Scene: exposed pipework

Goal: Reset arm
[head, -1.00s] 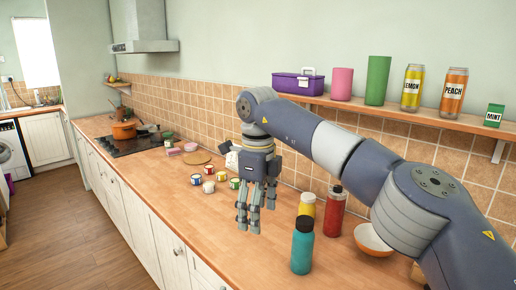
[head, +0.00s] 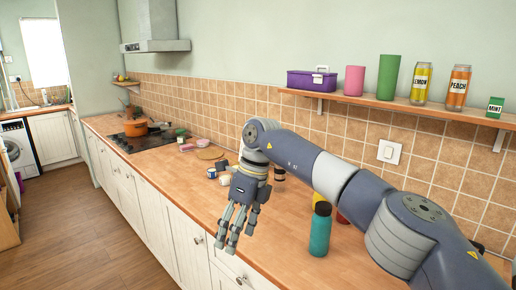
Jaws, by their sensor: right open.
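My right arm comes in from the right in the head view, over the wooden counter (head: 178,189). My right gripper (head: 236,243) hangs at the front edge of the counter with its fingers apart and pointing down. It is open and empty. Its wrist partly hides a group of small jars (head: 225,179) behind it. My left gripper is not in view.
A teal bottle (head: 320,230) stands on the counter beneath my forearm, which hides most of the things behind it. A shelf (head: 340,99) above holds a purple box (head: 312,80), cups and cans. An orange pot (head: 135,128) sits on the hob.

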